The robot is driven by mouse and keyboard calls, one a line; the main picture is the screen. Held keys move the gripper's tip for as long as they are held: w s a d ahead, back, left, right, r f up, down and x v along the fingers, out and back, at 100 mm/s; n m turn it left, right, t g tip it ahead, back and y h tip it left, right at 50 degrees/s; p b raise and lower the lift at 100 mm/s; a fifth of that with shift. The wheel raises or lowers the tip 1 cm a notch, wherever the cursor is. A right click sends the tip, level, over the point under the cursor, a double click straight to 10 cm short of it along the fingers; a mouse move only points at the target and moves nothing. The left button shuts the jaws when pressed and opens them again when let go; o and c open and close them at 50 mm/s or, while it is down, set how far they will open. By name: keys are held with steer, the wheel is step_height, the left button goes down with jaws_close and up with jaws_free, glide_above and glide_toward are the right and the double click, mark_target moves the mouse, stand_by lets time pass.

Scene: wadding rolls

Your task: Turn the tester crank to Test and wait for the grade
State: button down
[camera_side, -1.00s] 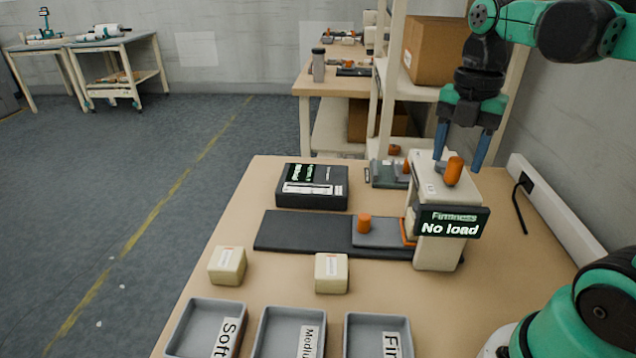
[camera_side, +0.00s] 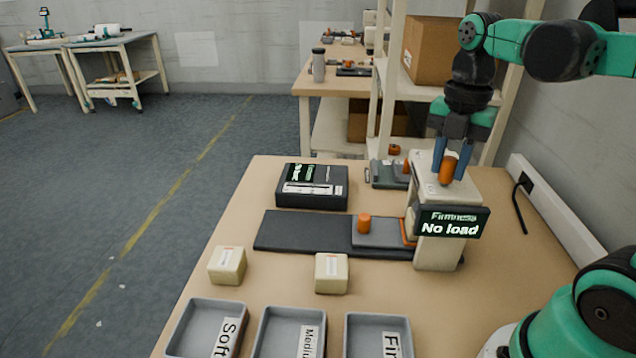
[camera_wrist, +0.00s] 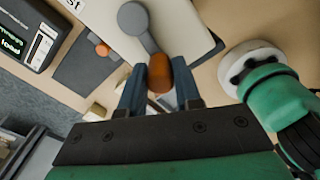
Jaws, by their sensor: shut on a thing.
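The firmness tester (camera_side: 437,255) is a cream column on the table, and its screen (camera_side: 449,222) reads "Firmness: No load". The crank's orange knob (camera_side: 448,168) stands on top of the column. My gripper (camera_side: 451,172) points down there, its blue fingers shut on the knob from both sides. In the wrist view the knob (camera_wrist: 158,74) sits between the fingers, and the grey crank arm (camera_wrist: 137,24) runs from it to a round hub. A grey sliding block with an orange knob (camera_side: 364,223) lies on the dark base beside the column. The Test mark cannot be read.
Two cream wadding blocks (camera_side: 228,265) (camera_side: 331,272) stand on the table. Grey trays (camera_side: 188,331) marked Soft, Medium and Firm, the last two partly cut off, line the front. A black scale-like box (camera_side: 312,198) and a grey-green device (camera_side: 387,181) stand behind.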

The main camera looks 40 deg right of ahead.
steer(key=shift+w+a, duration=0.4)
steer(key=shift+w, duration=0.45)
steer(key=shift+w, duration=0.1)
steer(key=shift+w+d, duration=0.25)
steer(key=shift+w, duration=1)
steer(key=shift+w+d, duration=0.95)
steer(key=shift+d, duration=0.1)
steer(key=shift+w+d, duration=0.2)
steer(key=shift+d, duration=1.05)
